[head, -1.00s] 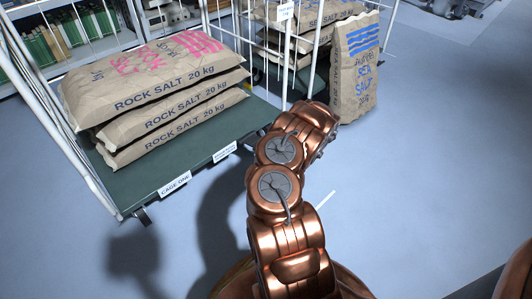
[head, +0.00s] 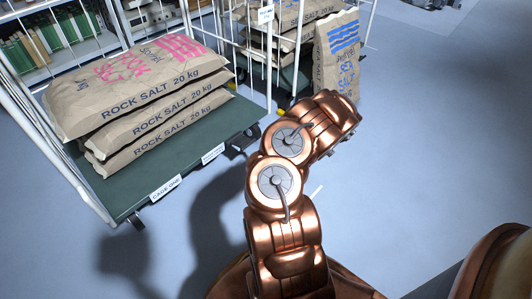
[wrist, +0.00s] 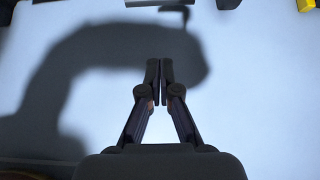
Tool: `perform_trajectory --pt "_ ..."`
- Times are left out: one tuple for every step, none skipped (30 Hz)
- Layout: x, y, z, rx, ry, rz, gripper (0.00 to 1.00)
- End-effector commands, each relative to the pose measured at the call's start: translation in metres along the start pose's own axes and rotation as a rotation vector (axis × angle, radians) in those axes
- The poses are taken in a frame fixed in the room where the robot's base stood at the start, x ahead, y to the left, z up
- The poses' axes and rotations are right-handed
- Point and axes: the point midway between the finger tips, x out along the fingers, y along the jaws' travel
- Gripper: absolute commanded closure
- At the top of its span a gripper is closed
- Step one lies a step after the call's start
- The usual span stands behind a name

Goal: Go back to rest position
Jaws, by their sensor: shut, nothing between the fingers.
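My gripper (wrist: 159,80) shows in the wrist view with its two dark fingers together and nothing between them. Below it is bare pale floor with the arm's shadow on it. In the head view my copper arm stands in the middle, bent up and to the right; the gripper itself cannot be made out there. The arm is in front of the cage carts and touches no sack.
A green cart deck (head: 190,155) at left holds a stack of rock salt sacks (head: 130,85). A sea salt sack (head: 337,58) stands upright on the floor by a second cage (head: 272,40). Shelves (head: 45,38) are at the back left. The floor (head: 440,130) at right is clear.

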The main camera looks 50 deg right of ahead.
Motion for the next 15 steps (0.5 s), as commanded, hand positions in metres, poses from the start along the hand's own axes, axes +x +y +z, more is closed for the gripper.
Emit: perform_trajectory --pt "0.0002 0.0 -0.0001 0.0 0.0 0.0 1.0" --pt "0.0002 0.0 -0.0001 0.0 0.0 0.0 1.0" --pt "0.0002 0.0 0.0 0.0 0.0 0.0 1.0" --pt "0.0003 0.0001 -0.0001 0.0 0.0 0.0 1.0" --pt "0.0002 0.0 -0.0001 0.0 0.0 0.0 1.0" --pt "0.0002 0.0 -0.0001 0.0 0.0 0.0 1.0" --pt "0.0003 0.0 0.0 0.0 0.0 0.0 1.0" --pt "0.0003 0.0 0.0 0.0 0.0 0.0 1.0" --pt "0.0003 0.0001 0.0 0.0 0.0 0.0 1.0" --pt "0.0003 0.0001 0.0001 0.0 0.0 0.0 1.0" --pt "0.0003 0.0001 0.0001 0.0 0.0 0.0 1.0" --pt "0.0003 0.0001 0.0001 0.0 0.0 0.0 1.0" --pt "0.0002 0.0003 0.0006 -0.001 -0.001 0.001 1.0" --pt "-0.0001 0.0009 0.0024 -0.003 -0.002 0.002 1.0" --pt "-0.0006 0.0028 0.0068 -0.01 -0.006 0.007 1.0"
